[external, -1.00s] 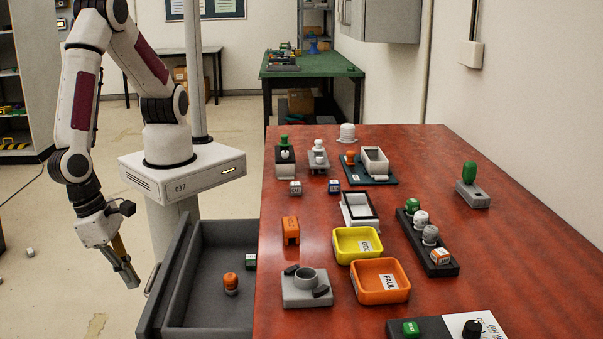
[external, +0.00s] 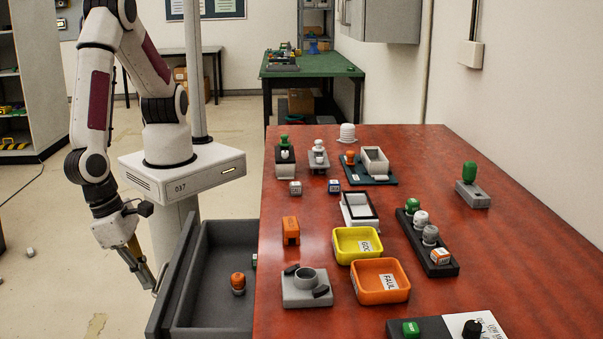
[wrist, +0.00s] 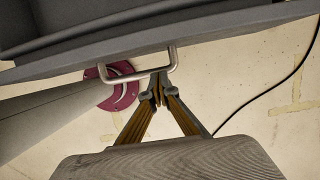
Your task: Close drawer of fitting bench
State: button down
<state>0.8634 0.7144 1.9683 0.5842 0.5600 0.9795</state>
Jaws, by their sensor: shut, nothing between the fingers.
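The grey drawer (external: 178,280) of the red-topped fitting bench (external: 320,215) stands partly open on the bench's left side. Inside it are an orange piece (external: 238,283) and a small block partly hidden by the bench edge. My gripper (external: 152,288) is outside the drawer, at its front face near the handle. In the wrist view my gripper (wrist: 158,82) is shut with its fingertips together, beside the metal handle (wrist: 125,78) near its right end. I cannot tell whether they touch. The drawer front (wrist: 200,45) runs across the top of that view.
On the bench top are a yellow tray (external: 357,245), an orange tray (external: 380,281), a grey fixture (external: 306,288) and several small parts. The floor left of the drawer is clear near my gripper. A green table (external: 315,64) stands behind.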

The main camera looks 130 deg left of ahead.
send_over(238, 302)
jog(key=shift+a, duration=0.1)
dwell(0.3)
dwell(0.4)
jog(key=shift+s+d+r, duration=0.2)
jog(key=shift+s+d, duration=0.3)
jog(key=shift+d, duration=0.1)
jog(key=shift+s+d+r, duration=0.2)
jog(key=shift+s+d, duration=0.5)
jog(key=shift+s, duration=0.05)
jog(key=v, duration=1)
jog(key=shift+n, duration=0.3)
